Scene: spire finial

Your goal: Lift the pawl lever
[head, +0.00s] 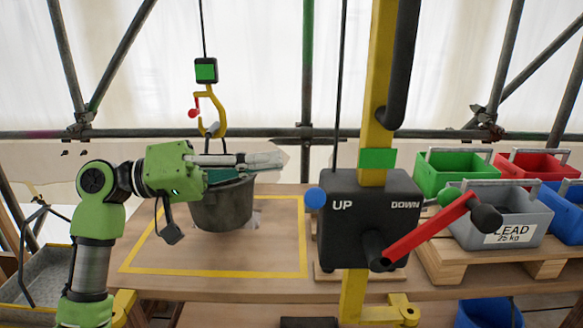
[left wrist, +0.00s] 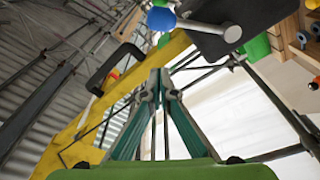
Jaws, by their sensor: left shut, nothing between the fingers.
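A black winch box (head: 368,215) marked UP and DOWN sits on a yellow post. A blue ball knob (head: 315,197) is at its left side; it may be the pawl lever's end, but I cannot tell for sure. The blue knob also shows in the left wrist view (left wrist: 161,19), beside the dark box (left wrist: 235,25). My left gripper (head: 281,160) points right, above and left of the blue knob, apart from it. In the left wrist view its fingertips (left wrist: 160,77) are together and empty. My right gripper is out of view.
A red crank arm (head: 428,230) sticks out at the box's right. A dark bucket (head: 222,207) stands behind my left fingers, under a yellow hook (head: 213,112). A black handle (head: 402,65) is on the yellow post (head: 380,90). Several coloured crates stand at right.

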